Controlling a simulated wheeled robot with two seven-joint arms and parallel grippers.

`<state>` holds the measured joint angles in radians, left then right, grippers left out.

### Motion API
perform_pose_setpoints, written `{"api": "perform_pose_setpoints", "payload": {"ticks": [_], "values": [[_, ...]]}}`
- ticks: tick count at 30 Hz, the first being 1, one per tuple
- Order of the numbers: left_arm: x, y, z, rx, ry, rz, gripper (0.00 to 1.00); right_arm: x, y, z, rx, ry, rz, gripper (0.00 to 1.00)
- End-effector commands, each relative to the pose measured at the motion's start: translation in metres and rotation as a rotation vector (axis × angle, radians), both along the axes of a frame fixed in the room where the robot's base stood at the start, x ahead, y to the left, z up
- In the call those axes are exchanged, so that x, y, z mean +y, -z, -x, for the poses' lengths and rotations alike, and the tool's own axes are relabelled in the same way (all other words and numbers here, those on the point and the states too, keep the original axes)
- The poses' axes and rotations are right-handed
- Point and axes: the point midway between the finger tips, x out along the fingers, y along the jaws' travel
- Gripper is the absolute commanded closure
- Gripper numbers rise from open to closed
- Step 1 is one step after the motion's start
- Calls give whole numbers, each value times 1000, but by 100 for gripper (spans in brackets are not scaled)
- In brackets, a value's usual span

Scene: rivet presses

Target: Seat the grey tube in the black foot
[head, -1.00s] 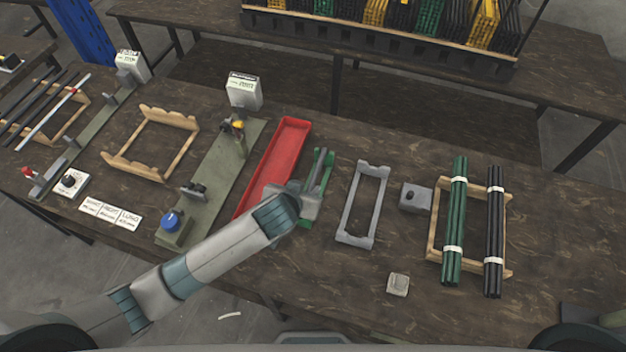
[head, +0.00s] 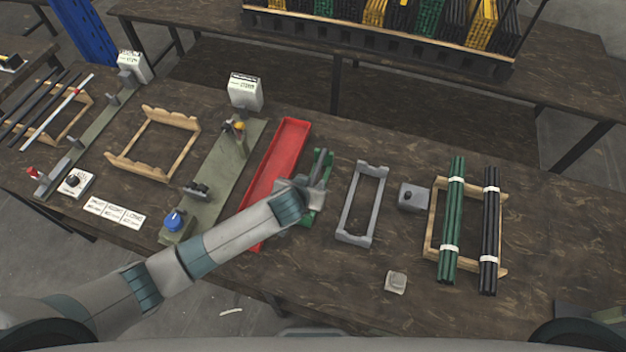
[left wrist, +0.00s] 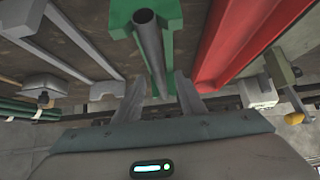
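A green fixture (head: 328,160) stands on the bench right of the red tray. The grey tube (left wrist: 150,45) lies along the green fixture (left wrist: 174,14) in the left wrist view, its hollow end facing up in the picture. My left gripper (head: 318,180) is over this fixture and covers much of it in the head view. In the left wrist view its two fingers (left wrist: 161,98) are apart, one on each side of the tube, with gaps visible. I cannot make out the black foot. My right gripper is not in view.
The red tray (head: 292,135) lies just left of the fixture. A grey frame (head: 348,205), a grey block (head: 412,196) and a wooden rack (head: 437,215) with green and black tube bundles are to the right. A press (head: 215,185) with a blue knob is left.

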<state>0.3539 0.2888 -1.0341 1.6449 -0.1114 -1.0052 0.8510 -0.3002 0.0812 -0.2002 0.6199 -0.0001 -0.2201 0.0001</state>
Motion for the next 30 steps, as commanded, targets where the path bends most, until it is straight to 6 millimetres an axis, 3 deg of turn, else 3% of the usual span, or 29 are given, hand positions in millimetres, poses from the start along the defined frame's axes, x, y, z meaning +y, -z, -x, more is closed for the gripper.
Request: {"api": "perform_pose_setpoints", "payload": {"ticks": [5, 10, 23, 30], "values": [[0, 0, 0, 0, 0, 0, 63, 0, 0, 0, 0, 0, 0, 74], [0, 0, 0, 0, 0, 0, 99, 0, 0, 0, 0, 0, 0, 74], [0, -2, 0, -1, 1, 1, 100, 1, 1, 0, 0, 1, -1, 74], [0, -18, 0, -2, 0, 2, 100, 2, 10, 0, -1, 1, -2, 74]]}}
